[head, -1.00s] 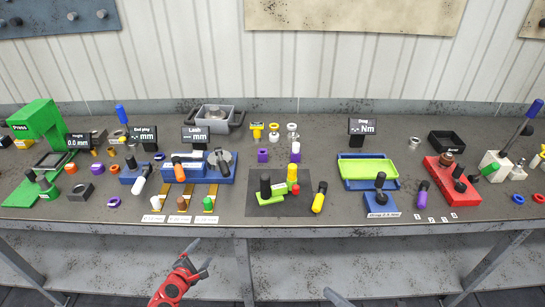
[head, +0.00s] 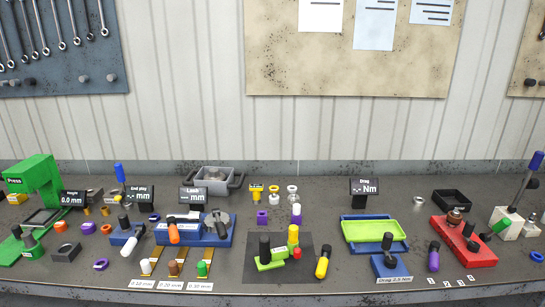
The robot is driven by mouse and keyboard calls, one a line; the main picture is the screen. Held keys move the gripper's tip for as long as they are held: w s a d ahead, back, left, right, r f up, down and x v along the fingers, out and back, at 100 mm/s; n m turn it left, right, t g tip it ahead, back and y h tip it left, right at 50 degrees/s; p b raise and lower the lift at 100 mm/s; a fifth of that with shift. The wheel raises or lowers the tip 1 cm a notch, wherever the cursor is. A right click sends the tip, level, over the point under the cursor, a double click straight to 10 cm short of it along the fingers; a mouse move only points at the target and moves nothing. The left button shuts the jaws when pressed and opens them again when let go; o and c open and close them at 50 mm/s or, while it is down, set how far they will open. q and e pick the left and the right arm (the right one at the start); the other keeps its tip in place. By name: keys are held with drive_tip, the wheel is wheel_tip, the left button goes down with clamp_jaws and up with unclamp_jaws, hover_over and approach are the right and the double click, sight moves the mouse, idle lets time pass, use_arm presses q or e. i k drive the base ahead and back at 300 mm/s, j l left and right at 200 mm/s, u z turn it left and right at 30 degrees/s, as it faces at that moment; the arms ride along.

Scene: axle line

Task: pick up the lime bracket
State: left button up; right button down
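The lime bracket (head: 270,265) is a low bright-green piece on a dark mat (head: 301,272) near the front middle of the bench. A black upright cylinder (head: 264,244) stands at its left part and hides some of it. A yellow cylinder (head: 293,236) and a small red piece (head: 297,253) stand at its right end. Neither of my grippers is in the head view.
A yellow-and-black handled tool (head: 322,265) lies at the mat's right side. A lime tray (head: 376,232) in a blue holder and a blue drag fixture (head: 386,266) stand further right. A blue fixture (head: 187,237) stands to the left.

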sight(268, 259)
drive_tip(key=i+j+u, duration=0.15)
drive_tip(key=j, duration=0.3)
drive_tip(key=i+j+u, duration=0.15)
drive_tip(key=j, duration=0.3)
drive_tip(key=j+u, duration=0.15)
drive_tip(key=j, duration=0.25)
drive_tip(key=i, duration=0.05)
